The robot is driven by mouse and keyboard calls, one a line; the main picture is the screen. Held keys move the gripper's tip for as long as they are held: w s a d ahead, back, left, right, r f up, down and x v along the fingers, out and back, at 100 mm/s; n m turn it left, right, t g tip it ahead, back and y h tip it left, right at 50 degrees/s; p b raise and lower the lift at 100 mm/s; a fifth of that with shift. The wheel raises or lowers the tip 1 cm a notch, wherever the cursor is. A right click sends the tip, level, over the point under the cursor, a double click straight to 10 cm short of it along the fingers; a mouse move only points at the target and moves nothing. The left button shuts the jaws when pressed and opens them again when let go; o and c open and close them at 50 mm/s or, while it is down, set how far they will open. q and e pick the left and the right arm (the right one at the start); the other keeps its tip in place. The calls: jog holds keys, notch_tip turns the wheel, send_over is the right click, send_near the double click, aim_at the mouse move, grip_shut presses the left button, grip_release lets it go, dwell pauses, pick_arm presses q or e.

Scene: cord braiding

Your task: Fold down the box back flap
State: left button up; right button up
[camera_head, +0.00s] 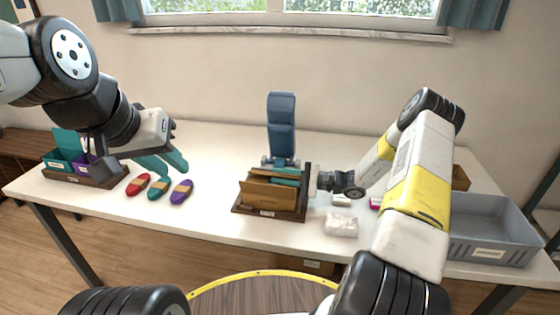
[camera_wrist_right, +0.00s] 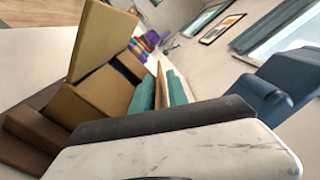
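A brown box (camera_head: 268,194) sits in a dark wooden tray (camera_head: 240,209) at the middle of the table, with teal pieces (camera_head: 287,174) inside or behind it. In the right wrist view, one brown panel (camera_wrist_right: 102,38) stands up, and a thin tan panel (camera_wrist_right: 161,88) is edge-on beside teal pieces (camera_wrist_right: 177,90). I cannot tell which panel is the back flap. My right gripper (camera_head: 312,180) is at the box's right side; its opening is hidden.
Red, teal and purple bundles (camera_head: 158,187) lie left of the box. A blue upright object (camera_head: 281,125) stands behind it. A white block (camera_head: 341,224) lies to the right, and a grey bin (camera_head: 490,225) is at the far right. Teal and purple containers (camera_head: 66,146) stand far left.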

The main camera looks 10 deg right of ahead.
jog(key=m, duration=0.1)
jog(key=r+m, duration=0.1)
jog(key=shift+w+d+m, duration=0.1)
jog(key=shift+w+m, duration=0.2)
jog(key=m, duration=0.1)
jog(key=w+r+m, duration=0.1)
jog(key=m, duration=0.1)
jog(key=shift+w+d+m, duration=0.15)
jog(key=shift+d+m, duration=0.05)
jog(key=shift+m, duration=0.5)
jog(key=v, duration=0.7)
jog(key=shift+w+d+r, duration=0.1)
jog(key=shift+d+r, duration=0.05)
jog(key=shift+d, duration=0.15)
jog(key=s+a+r+n+g+h, duration=0.2)
jog(key=s+r+n+h, duration=0.4)
jog(key=s+r, duration=0.4)
jog(key=s+a+r+n+g+h, duration=0.2)
jog(key=s+a+r+n+h, duration=0.2)
jog(key=s+r, duration=0.7)
jog(key=shift+s+n+h, duration=0.8)
jog(key=shift+n+h, duration=0.2)
jog(key=shift+n, duration=0.6)
jog(key=shift+w, duration=0.1)
